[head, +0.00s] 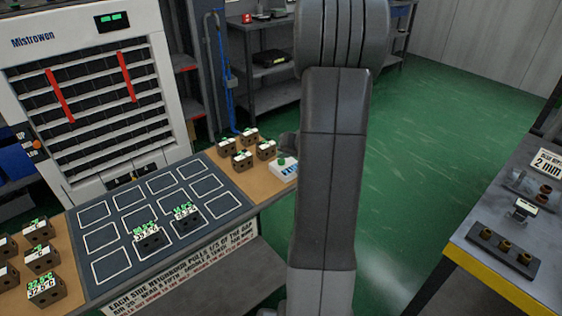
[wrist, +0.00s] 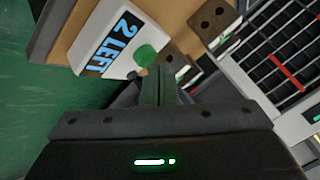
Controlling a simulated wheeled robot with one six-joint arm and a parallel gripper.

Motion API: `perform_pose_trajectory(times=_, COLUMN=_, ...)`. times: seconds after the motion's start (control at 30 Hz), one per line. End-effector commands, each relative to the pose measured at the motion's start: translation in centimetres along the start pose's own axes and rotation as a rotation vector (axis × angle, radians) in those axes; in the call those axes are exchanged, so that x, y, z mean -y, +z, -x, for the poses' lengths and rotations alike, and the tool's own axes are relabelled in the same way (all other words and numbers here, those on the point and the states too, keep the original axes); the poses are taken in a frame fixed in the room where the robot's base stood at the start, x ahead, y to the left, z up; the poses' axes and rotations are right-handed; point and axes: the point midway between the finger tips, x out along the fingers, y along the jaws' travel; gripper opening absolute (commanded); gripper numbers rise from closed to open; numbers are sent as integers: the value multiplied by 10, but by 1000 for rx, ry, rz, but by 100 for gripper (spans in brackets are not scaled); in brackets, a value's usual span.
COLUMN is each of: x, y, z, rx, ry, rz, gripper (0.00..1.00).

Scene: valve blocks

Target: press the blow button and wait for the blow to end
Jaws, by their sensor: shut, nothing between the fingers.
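The blow button is a green round cap (wrist: 145,55) on a white box (wrist: 118,40) whose blue label reads "2 LEFT". In the head view the white box (head: 284,172) sits at the right end of the bench, with the green button (head: 281,161) on top. My gripper (wrist: 157,76) is shut and empty, its fingertips right beside the button in the wrist view. I cannot tell whether they touch it. In the head view my arm hides most of the gripper. Two valve blocks (head: 150,242) with green readouts stand on the dark marked mat (head: 100,240).
Several more blocks stand on wooden boards left (head: 45,289) and right (head: 242,160) of the mat. One block (wrist: 213,22) is close to the box. A white slatted machine (head: 90,90) stands behind. A second table (head: 500,240) is at right, with green floor between.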

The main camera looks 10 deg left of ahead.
Motion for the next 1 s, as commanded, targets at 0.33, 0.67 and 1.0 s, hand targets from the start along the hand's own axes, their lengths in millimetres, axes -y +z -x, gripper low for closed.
perform_pose_trajectory(times=0.33, x=0, y=0, z=0, rx=0, ry=0, rz=0, gripper=0)
perform_pose_trajectory(times=0.67, x=-5, y=5, z=-6, rx=-1, ry=0, rz=1, gripper=0)
perform_pose_trajectory(times=1.0, x=-4, y=5, z=-6, rx=0, ry=0, rz=0, gripper=0)
